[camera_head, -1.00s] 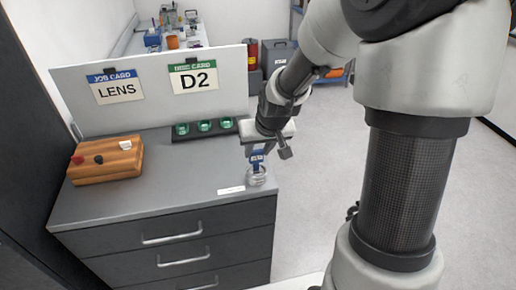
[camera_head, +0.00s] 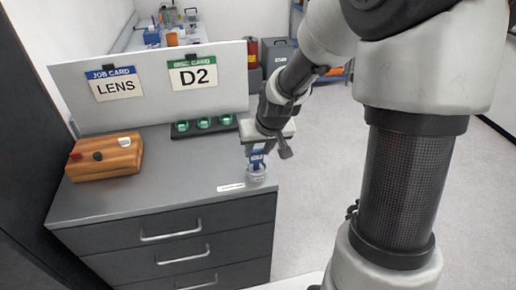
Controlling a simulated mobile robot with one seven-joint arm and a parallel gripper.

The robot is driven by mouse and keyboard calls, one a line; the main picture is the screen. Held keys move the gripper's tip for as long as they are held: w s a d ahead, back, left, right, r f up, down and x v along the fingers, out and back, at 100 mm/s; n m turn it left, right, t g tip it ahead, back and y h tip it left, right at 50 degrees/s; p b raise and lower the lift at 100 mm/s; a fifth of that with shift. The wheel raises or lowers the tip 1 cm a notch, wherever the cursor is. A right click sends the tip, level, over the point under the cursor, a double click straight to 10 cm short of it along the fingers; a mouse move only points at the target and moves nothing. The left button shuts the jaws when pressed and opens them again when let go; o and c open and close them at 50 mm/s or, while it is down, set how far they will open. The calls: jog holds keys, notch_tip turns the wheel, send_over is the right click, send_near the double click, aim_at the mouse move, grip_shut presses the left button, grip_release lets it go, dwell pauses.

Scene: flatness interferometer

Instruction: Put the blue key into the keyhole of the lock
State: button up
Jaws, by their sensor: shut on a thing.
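My gripper (camera_head: 258,149) is at the front right corner of the grey cabinet top, pointing down. It is shut on a small blue thing with a pale mark, which I take to be the blue key (camera_head: 257,158). Directly below it is a small, round, silvery, clear-looking piece (camera_head: 256,174) at the counter's right edge, which may be the lock. The key's lower end meets or overlaps this piece in the picture. I cannot tell whether it is inside it or just above it. No keyhole can be made out at this size.
A white label (camera_head: 231,187) lies left of the silvery piece. A dark rack with green round pieces (camera_head: 204,124) stands behind, before a white board (camera_head: 150,100) with LENS and D2 cards. A wooden box with knobs (camera_head: 105,158) sits left. The counter's middle (camera_head: 170,175) is clear.

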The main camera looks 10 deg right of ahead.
jog(key=shift+f+b, duration=0.65)
jog(key=shift+f, duration=0.25)
jog(key=o, duration=1.1)
jog(key=shift+o, duration=0.2)
jog(key=p+v, duration=1.1)
jog(key=v, duration=0.6)
jog(key=shift+r+p, duration=0.25)
jog(key=shift+p, duration=0.1)
jog(key=shift+r, duration=0.15)
